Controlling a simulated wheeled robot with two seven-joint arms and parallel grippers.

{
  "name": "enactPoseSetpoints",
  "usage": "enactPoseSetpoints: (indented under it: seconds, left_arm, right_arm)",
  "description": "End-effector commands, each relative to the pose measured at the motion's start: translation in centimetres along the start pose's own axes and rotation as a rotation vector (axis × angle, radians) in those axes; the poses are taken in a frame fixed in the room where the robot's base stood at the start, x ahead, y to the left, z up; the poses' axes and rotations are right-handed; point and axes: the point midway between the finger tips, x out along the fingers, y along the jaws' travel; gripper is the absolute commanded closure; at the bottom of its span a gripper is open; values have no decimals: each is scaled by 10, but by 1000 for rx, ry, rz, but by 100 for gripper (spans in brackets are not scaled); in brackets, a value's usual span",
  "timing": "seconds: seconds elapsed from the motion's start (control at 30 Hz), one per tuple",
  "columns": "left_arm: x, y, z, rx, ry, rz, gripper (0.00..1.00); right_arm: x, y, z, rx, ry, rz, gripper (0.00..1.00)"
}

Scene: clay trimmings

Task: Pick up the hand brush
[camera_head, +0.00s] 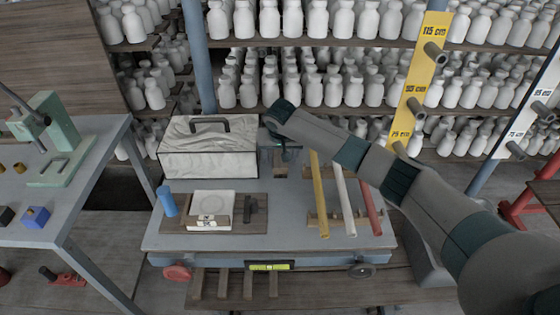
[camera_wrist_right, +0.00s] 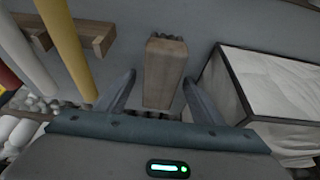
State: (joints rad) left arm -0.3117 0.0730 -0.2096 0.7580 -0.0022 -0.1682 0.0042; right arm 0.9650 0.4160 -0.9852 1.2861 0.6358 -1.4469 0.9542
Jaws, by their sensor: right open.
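A wooden block with dark bristle-like tufts at its ends, which looks like the hand brush (camera_wrist_right: 165,72), shows in the right wrist view. It sits on the grey cart top. My right gripper (camera_wrist_right: 160,78) is open, with one finger on each side of the brush and visible gaps beside it. In the head view my right gripper (camera_head: 281,152) hangs over the back of the cart and hides most of the brush. I cannot tell how far the fingertips are above the cart top. My left gripper is not in view.
A white marbled box (camera_head: 208,155) with a dark handle stands close left of my right gripper in the head view. Yellow (camera_head: 319,195), white (camera_head: 344,200) and red (camera_head: 370,208) bars lie on wooden rests to the right. A blue cylinder (camera_head: 167,201) stands front left.

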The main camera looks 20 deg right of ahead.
Motion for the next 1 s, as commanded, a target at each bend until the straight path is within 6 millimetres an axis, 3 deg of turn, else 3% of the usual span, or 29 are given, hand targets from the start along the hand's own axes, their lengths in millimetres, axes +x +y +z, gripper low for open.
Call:
enactPoseSetpoints:
  seconds: [0.97, 1.0]
  left_arm:
    - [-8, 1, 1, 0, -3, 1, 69]
    - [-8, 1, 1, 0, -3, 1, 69]
  right_arm:
    - [5, 0, 2, 0, 0, 0, 39]
    - [5, 0, 2, 0, 0, 0, 46]
